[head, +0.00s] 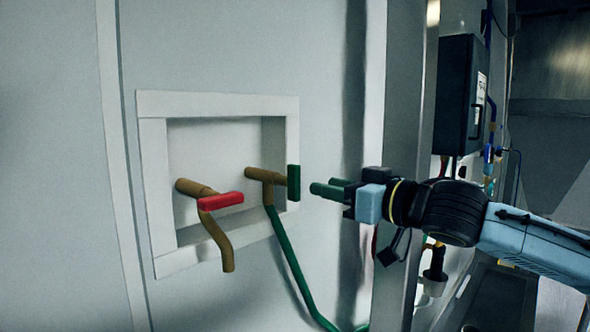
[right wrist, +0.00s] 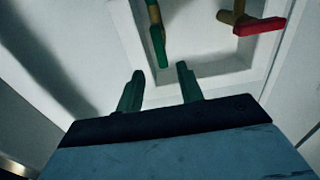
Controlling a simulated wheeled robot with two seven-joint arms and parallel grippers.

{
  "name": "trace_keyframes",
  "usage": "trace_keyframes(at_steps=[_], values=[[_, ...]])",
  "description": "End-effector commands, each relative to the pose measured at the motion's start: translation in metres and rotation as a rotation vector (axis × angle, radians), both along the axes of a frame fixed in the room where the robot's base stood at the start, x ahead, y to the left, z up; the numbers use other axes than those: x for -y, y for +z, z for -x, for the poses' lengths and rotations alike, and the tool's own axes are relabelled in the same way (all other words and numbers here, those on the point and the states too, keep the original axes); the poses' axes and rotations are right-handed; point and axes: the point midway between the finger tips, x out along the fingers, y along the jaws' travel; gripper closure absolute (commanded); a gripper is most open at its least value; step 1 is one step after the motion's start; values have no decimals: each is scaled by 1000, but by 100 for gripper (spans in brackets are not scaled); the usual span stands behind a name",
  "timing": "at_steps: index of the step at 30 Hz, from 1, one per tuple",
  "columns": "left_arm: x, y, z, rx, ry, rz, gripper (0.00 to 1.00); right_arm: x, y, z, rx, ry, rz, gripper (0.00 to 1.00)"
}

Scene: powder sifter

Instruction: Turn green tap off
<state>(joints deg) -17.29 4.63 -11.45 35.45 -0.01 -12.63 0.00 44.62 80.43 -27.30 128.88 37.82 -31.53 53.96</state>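The green tap handle (head: 294,183) sits on a brass tap at the right side of a framed wall recess. It stands upright in the head view, and a green hose runs down from this tap. The handle also shows in the right wrist view (right wrist: 158,46), ahead of my fingers. My right gripper (head: 322,187) is just right of the green handle, apart from it. In the right wrist view its two green fingers (right wrist: 158,82) are spread with nothing between them. My left gripper is not in view.
A second brass tap with a red handle (head: 220,201) is at the left in the recess, its spout pointing down. The raised white frame (head: 150,190) surrounds both taps. The green hose (head: 290,262) hangs below. A dark box (head: 458,95) is mounted at the right.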

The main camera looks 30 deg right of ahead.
Motion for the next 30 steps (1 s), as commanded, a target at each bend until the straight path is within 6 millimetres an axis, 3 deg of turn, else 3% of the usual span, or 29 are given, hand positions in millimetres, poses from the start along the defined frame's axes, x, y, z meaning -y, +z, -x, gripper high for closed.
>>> trace_keyframes(at_steps=[15,21,29,30], values=[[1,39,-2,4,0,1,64,-27,2,-75,1,1,-1,63],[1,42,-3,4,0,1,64,-31,0,-86,1,2,2,63],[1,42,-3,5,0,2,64,-31,-1,-87,1,1,3,63],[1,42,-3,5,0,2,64,-31,-1,-87,1,1,3,67]])
